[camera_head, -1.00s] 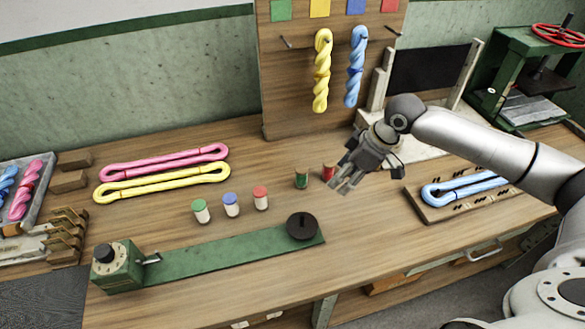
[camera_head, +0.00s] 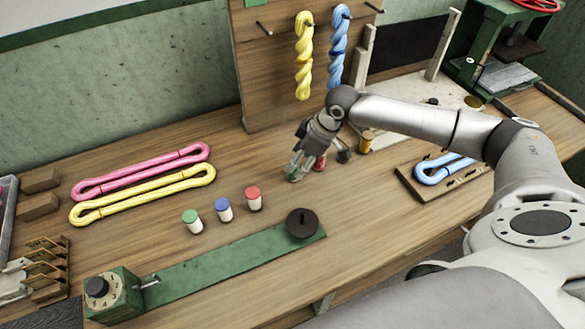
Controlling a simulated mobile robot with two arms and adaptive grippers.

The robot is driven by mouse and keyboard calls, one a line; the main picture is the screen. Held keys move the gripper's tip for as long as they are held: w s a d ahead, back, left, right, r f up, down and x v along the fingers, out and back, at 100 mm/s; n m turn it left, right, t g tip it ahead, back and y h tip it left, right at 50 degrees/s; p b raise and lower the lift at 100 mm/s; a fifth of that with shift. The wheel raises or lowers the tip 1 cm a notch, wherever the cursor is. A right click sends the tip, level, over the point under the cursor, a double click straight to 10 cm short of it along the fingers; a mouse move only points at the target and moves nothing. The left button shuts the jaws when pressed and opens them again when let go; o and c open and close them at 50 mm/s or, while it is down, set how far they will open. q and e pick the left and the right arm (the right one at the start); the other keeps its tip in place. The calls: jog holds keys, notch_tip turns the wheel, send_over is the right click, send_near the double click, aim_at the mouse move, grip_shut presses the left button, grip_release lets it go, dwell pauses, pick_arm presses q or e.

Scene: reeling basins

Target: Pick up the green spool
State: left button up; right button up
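The green spool (camera_head: 291,177) stands on the wooden bench, right of the small capped jars and mostly hidden behind my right gripper. My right gripper (camera_head: 298,166) points down at it, with its fingertips right at the spool. I cannot tell whether the fingers are closed on it or only around or in front of it. A red spool (camera_head: 320,163) stands close beside the gripper on the right. My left gripper is not in view.
White jars with green (camera_head: 193,222), blue (camera_head: 223,210) and red (camera_head: 254,198) caps stand to the left. A yellow spool (camera_head: 367,141) is behind on the right. A green device (camera_head: 215,267) with a black disc lies in front. Pink (camera_head: 140,170) and yellow (camera_head: 145,192) skeins lie left.

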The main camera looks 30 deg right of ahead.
jog(key=x, duration=0.2)
jog(key=p+x, duration=0.1)
jog(key=shift+w+a+f, duration=0.15)
jog(key=shift+a+f, duration=0.1)
jog(key=shift+a, duration=0.1)
jog(key=shift+f, duration=0.25)
jog(key=shift+c, duration=0.5)
jog(key=c, duration=0.5)
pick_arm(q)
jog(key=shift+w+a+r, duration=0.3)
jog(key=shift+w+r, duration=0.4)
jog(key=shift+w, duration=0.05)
pick_arm(e)
jog(key=c, duration=0.5)
